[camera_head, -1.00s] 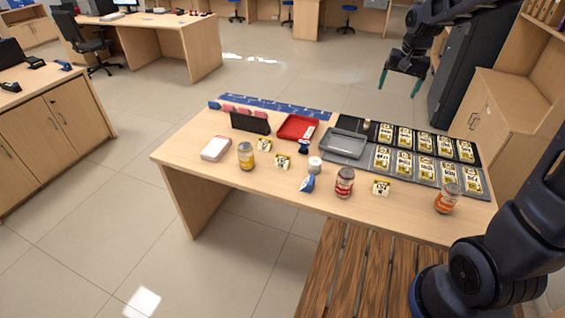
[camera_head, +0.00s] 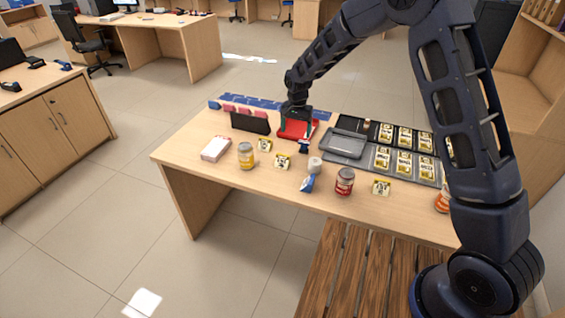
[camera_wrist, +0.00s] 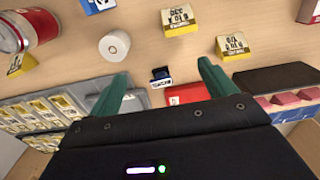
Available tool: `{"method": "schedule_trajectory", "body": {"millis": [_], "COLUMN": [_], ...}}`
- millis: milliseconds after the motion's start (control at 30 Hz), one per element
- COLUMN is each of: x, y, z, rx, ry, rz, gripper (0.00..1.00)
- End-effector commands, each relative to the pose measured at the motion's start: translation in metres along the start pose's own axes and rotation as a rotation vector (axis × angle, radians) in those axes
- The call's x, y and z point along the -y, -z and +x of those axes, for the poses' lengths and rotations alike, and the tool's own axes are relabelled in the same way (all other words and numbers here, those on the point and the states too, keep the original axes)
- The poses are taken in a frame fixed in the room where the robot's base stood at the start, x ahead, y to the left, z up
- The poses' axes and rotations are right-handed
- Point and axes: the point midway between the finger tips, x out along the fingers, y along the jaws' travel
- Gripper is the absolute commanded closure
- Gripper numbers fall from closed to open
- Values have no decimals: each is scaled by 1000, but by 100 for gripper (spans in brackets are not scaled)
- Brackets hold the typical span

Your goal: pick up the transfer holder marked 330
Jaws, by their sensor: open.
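My gripper (camera_wrist: 163,88) is open and empty, its two green fingers apart in the wrist view. In the head view my gripper (camera_head: 296,124) hangs over the red tray. Small yellow, white and black holders stand loose on the table: one (camera_head: 283,161) near the middle, one (camera_head: 265,144) behind it, one (camera_head: 381,187) right of the red-labelled jar. Two show beyond my fingers in the wrist view, one (camera_wrist: 181,17) near the top and one (camera_wrist: 235,45) to its right. Their print is too small to read, so I cannot tell which is 330.
Near the holders stand a white roll (camera_head: 315,165), a blue item (camera_head: 307,183), the red-labelled jar (camera_head: 344,182), a yellow jar (camera_head: 246,156) and a dark rack (camera_head: 250,123). The red tray (camera_head: 290,134), a grey tray (camera_head: 343,144) and rows of similar holders (camera_head: 403,162) lie behind.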

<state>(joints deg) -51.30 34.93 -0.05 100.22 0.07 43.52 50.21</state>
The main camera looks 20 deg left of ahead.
Motion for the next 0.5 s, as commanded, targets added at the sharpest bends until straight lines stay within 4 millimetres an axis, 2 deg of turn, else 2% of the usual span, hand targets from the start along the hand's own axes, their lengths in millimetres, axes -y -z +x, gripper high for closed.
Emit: {"method": "schedule_trajectory", "body": {"millis": [33, 100, 200, 500], "x": [12, 24, 34, 39], "y": [-6, -13, -19, -23], "z": [14, 27, 40, 64], "rx": [6, 9, 13, 16], "ry": [-7, -11, -16, -20], "rz": [-3, -3, -1, 0], "gripper": [16, 16, 16, 16]}}
